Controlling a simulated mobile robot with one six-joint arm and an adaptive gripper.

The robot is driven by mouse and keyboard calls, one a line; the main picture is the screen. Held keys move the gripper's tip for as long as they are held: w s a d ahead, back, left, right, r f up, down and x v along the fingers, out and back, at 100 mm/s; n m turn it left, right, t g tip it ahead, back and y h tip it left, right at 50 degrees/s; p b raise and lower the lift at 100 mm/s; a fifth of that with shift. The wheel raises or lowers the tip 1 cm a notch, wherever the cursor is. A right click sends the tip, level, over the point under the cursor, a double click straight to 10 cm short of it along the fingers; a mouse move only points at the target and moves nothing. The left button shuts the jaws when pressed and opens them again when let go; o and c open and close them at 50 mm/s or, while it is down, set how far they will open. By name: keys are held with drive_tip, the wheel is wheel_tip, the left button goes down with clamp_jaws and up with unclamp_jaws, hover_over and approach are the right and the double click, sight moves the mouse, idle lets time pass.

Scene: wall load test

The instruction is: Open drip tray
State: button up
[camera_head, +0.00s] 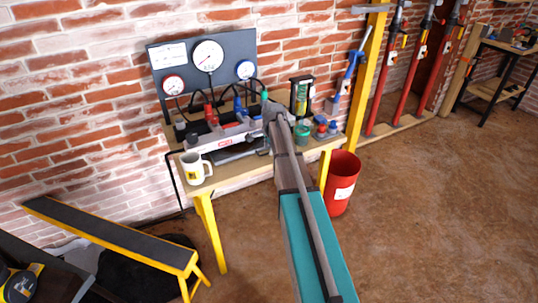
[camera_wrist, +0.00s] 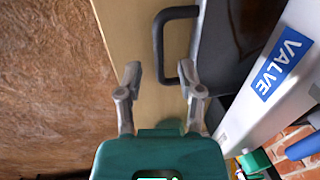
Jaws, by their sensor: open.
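The drip tray is the dark grey slab (camera_wrist: 232,45) at the right of the wrist view, with a black U-shaped handle (camera_wrist: 159,45) on its near edge. In the head view the dark tray (camera_head: 232,154) lies at the bench front, under the light-coloured valve unit, partly hidden by my arm. My gripper (camera_wrist: 158,72) is open and empty. In the wrist view the handle's long bar shows between the two fingertips, with its lower end beside the right fingertip. I cannot tell whether they touch. In the head view my gripper (camera_head: 272,112) is over the bench front.
The valve unit (camera_wrist: 275,75) stands right beside the tray. The wooden bench (camera_head: 222,176) carries a white mug (camera_head: 195,169) at left and small jars (camera_head: 325,128) at right. A red bin (camera_head: 341,183) stands right of the bench. A yellow-framed ramp (camera_head: 110,232) is at left.

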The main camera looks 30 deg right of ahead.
drive_tip(key=shift+w+f+b, duration=0.1)
drive_tip(key=shift+f+b, duration=0.35)
drive_tip(key=shift+f, duration=0.25)
clamp_jaws()
